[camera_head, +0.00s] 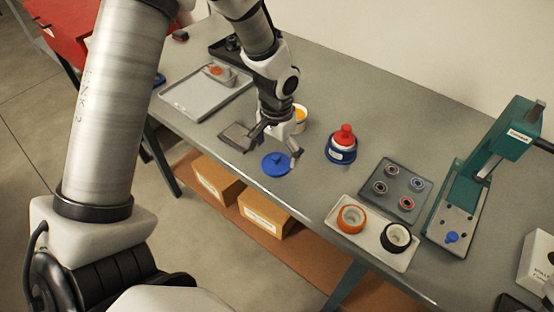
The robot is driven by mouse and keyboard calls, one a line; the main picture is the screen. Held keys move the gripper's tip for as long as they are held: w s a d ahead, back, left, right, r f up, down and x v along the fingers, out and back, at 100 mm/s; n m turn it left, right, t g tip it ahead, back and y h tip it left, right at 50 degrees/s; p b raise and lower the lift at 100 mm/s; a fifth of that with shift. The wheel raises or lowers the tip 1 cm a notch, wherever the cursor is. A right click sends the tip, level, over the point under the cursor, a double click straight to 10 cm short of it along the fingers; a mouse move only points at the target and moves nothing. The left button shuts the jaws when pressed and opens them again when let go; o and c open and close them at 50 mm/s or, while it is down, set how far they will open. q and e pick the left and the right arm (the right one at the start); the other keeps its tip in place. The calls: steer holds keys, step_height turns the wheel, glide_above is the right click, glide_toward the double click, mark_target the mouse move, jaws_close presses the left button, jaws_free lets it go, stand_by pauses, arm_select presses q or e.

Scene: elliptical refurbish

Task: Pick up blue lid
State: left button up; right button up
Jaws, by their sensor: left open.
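The blue lid (277,165) lies on the grey table (318,195) near its front edge, with a small knob on top. My left gripper (272,152) is open, pointing down at the lid, with one finger on each side of it. The fingers hold nothing. I cannot tell how high the fingertips are above the table or whether they touch the lid. My right gripper is not recognisable in this view.
A white tub (300,115) stands behind the gripper, and a blue-and-red container (342,146) to its right. Further right are a dark tray of rings (424,187), a light tray (372,243) and a green press (490,160). A grey tray (190,100) lies left.

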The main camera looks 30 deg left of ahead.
mark_target(276, 161)
arm_select(q)
step_height(276, 161, down, 2)
steer(key=shift+s+f, duration=0.1)
steer(key=shift+f, duration=0.05)
steer(key=c, duration=0.9)
steer(key=shift+s, duration=0.15)
steer(key=c, duration=0.3)
steer(key=shift+d, duration=0.1)
